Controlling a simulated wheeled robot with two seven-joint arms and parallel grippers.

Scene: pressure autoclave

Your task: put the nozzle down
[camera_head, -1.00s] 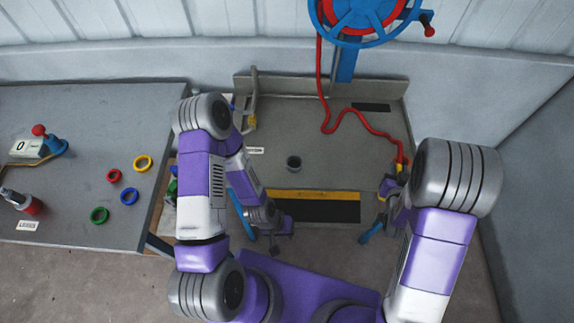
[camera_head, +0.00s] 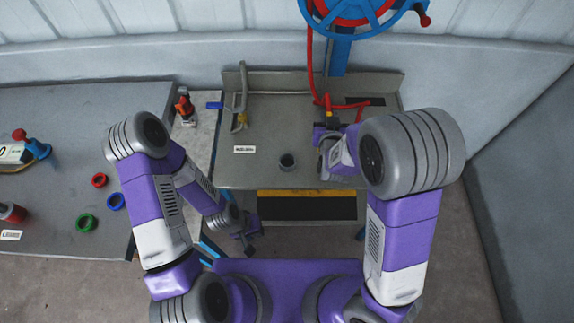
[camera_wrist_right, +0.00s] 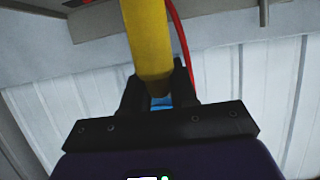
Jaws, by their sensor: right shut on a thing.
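The nozzle is at the end of a red hose (camera_head: 309,60). Its red and yellow end (camera_head: 328,105) shows in the head view, and its yellow body (camera_wrist_right: 150,38) fills the top middle of the right wrist view. My right gripper (camera_head: 326,121) is shut on it, above the right part of the grey bench (camera_head: 265,110).
A blue and red hose reel (camera_head: 352,15) stands behind the bench. A grey pipe with a yellow fitting (camera_head: 241,121) and a white label (camera_head: 245,149) are on the bench's left. A grey table (camera_head: 60,120) with coloured rings stands at the left.

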